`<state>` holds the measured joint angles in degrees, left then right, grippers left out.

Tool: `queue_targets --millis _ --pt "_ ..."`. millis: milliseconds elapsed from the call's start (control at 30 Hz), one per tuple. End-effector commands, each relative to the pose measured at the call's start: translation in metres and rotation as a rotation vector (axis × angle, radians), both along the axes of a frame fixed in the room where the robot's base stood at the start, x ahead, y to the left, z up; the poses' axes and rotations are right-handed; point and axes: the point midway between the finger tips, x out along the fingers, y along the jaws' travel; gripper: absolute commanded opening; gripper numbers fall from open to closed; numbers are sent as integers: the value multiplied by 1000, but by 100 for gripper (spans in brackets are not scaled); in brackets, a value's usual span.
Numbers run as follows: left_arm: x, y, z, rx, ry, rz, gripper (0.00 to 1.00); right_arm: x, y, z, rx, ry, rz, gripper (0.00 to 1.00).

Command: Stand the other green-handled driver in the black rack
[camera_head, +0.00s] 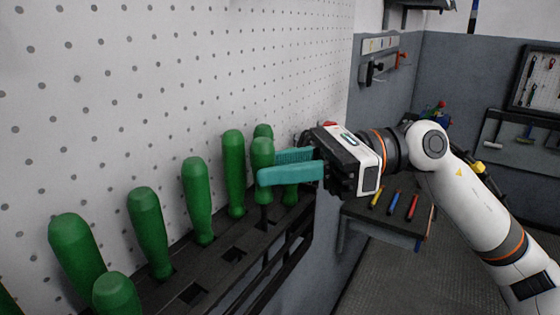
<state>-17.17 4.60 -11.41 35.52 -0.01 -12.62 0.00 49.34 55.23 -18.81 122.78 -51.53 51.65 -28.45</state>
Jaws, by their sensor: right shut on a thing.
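My right gripper (267,167) comes in from the right, with its teal fingers closed around a green-handled driver (262,149). The driver is about upright, handle up. Its dark shank (264,217) shows below the fingers, over the front part of the black rack (221,256). I cannot tell whether the tip is inside a hole. Several other green-handled drivers stand in the rack, such as one just left of the held one (234,170) and another further left (196,200). Green handles behind the gripper are partly hidden. My left gripper is not in view.
A white pegboard (180,70) rises right behind the rack. Empty square holes (234,255) show in the rack's front row. A green handle (116,294) stands close at the bottom left. A shelf with colored pens (392,204) lies beyond, under my right arm.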

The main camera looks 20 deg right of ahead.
Motion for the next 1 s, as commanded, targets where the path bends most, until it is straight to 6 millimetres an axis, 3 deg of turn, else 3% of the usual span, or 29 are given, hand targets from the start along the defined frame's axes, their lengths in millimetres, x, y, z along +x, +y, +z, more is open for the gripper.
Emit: queue_targets --millis 500,1000 --pt "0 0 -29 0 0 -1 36 0 0 -33 1 -1 0 0" --pt "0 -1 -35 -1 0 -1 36 0 0 -39 1 -1 0 0"
